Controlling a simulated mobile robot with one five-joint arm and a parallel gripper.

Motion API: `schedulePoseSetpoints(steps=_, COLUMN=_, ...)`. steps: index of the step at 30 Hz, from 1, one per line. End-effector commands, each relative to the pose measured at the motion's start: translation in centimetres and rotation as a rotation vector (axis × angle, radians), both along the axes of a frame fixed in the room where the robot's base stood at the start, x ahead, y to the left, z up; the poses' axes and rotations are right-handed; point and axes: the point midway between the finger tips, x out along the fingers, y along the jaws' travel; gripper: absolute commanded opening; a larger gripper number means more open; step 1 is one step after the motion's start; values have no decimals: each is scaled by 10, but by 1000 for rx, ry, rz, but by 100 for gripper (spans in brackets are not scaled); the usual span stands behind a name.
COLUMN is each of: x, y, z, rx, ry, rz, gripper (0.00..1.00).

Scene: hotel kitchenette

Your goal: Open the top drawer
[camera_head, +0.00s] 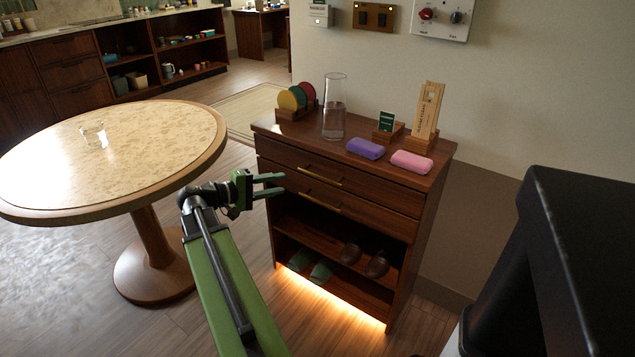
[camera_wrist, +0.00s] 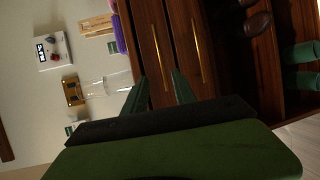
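The wooden cabinet (camera_head: 437,185) has two drawers, both shut. The top drawer (camera_head: 378,193) has a thin brass bar handle (camera_head: 320,176), which also shows in the turned wrist view (camera_wrist: 159,45). The lower drawer (camera_head: 375,222) has a like handle (camera_head: 320,202), at the right in the wrist view (camera_wrist: 195,50). My gripper (camera_head: 275,184) is open and empty, left of the handles in the head view and apart from them. In the wrist view its two green fingers (camera_wrist: 160,88) stand apart, pointing toward the drawer fronts.
Slippers (camera_head: 321,271) lie on the open shelf. A round table (camera_head: 110,150) stands left of my arm.

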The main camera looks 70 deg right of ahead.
Motion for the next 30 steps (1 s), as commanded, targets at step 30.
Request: schedulePoseSetpoints(steps=30, x=-91, y=-118, z=-29, rx=1, ry=0, rz=3, gripper=33)
